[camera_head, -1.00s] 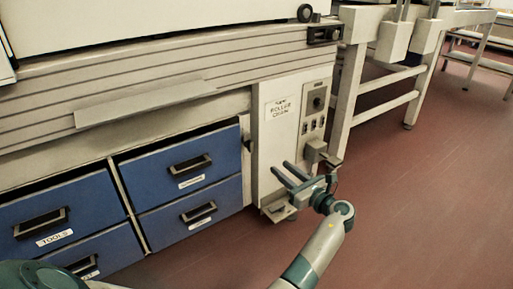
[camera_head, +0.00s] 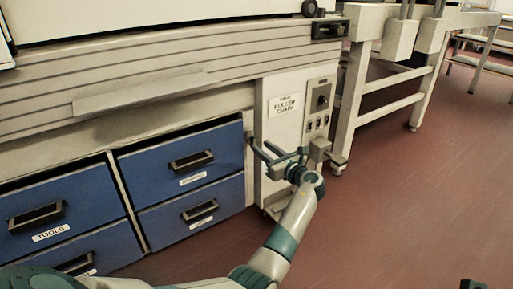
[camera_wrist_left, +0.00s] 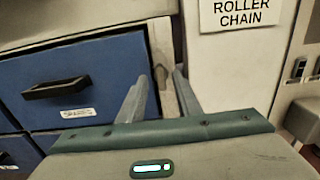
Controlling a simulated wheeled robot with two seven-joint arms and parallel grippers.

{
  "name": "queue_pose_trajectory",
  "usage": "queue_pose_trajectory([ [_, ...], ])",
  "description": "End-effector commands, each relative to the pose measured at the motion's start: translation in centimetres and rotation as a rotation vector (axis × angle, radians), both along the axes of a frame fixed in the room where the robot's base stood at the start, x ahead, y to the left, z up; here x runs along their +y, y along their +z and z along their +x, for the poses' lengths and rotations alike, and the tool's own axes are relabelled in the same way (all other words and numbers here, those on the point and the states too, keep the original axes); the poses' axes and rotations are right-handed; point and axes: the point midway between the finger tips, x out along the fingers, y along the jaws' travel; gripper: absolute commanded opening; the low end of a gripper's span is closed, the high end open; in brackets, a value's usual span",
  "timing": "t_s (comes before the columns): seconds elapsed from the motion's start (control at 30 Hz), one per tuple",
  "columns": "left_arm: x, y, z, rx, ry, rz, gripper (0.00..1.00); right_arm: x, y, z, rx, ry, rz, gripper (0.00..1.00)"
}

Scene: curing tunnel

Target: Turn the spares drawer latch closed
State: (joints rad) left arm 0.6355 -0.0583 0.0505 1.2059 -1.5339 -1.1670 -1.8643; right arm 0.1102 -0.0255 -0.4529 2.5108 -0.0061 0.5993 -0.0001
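The spares drawer (camera_head: 181,165) appears to be the upper right blue drawer, with a black handle and a white label too small to read surely; it also shows in the left wrist view (camera_wrist_left: 75,80). A small dark piece (camera_head: 249,138) at its upper right edge may be the latch; its setting cannot be told. My left gripper (camera_head: 260,148) is open and empty, its fingers pointing at the cabinet strip right of the drawer. In the left wrist view my left gripper (camera_wrist_left: 163,76) has its two fingers apart by the drawer's right edge.
A roller chain panel (camera_head: 290,112) with a knob and switches stands right of the drawers. The tools drawer (camera_head: 58,210) is at the left. A pale bench frame (camera_head: 390,105) stands at the right. Red floor (camera_head: 420,200) is clear. A dark bit shows at the bottom right edge.

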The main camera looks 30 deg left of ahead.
Motion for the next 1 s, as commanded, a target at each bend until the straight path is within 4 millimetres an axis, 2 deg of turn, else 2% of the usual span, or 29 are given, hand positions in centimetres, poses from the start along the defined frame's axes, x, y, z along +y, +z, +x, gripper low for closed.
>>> queue_pose_trajectory([
  [0.1, 1.8, -0.2, 0.7, -0.002, 0.001, -0.001, 0.31, 0.6, 0.0, -0.1, -0.019, 0.017, 0.002, 0.00],
  [0.3, 3.7, -0.2, 1.5, -0.001, 0.000, 0.000, 0.31, 1.2, 0.4, -0.3, -0.037, 0.037, 0.001, 0.00],
  [0.73, 4.3, 0.0, 1.8, -0.001, 0.000, -0.001, 0.31, 1.5, 0.7, -0.4, -0.044, 0.044, 0.000, 0.00],
  [0.77, 4.3, 0.0, 1.8, -0.001, 0.000, -0.001, 0.26, 1.5, 0.7, -0.4, -0.044, 0.044, 0.001, 0.00],
  [0.87, 4.3, 0.0, 1.8, -0.001, 0.000, -0.001, 0.03, 1.5, 0.7, -0.4, -0.044, 0.044, 0.001, 0.00],
  [1.0, 4.3, 0.0, 1.8, -0.001, 0.000, -0.001, 0.00, 1.4, 0.7, -0.4, -0.044, 0.044, 0.001, 0.00],
])
